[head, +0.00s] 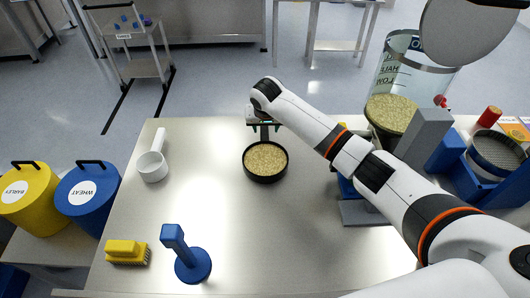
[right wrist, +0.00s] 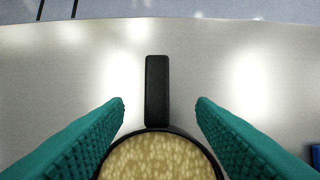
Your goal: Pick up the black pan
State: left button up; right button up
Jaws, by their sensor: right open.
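The black pan (head: 266,179) sits on the steel table, filled with tan grain. Its short black handle points away from me, toward the far edge. In the right wrist view the handle (right wrist: 157,88) stands upright in the picture, with the grain-filled bowl at the bottom edge. My right gripper (head: 264,123) is at the handle, in the far part of the table. Its teal fingers (right wrist: 160,106) are open, one on each side of the handle, with a gap on both sides. The bowl's near part is cut off in the wrist view. My left gripper is not in view.
Yellow and blue bins (head: 88,205) stand left. A clear grain vessel (head: 396,77) stands at the right, behind my arm. The table's middle is bare.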

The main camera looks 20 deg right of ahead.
aim_at(265, 134)
jog(key=shift+a+p+x, duration=0.1)
jog(key=shift+p+x, duration=0.15)
jog(key=shift+x, duration=0.95)
jog(key=shift+a+p+x, duration=0.15)
jog(key=shift+p+x, duration=0.1)
jog(key=shift+x, duration=1)
grip_shut()
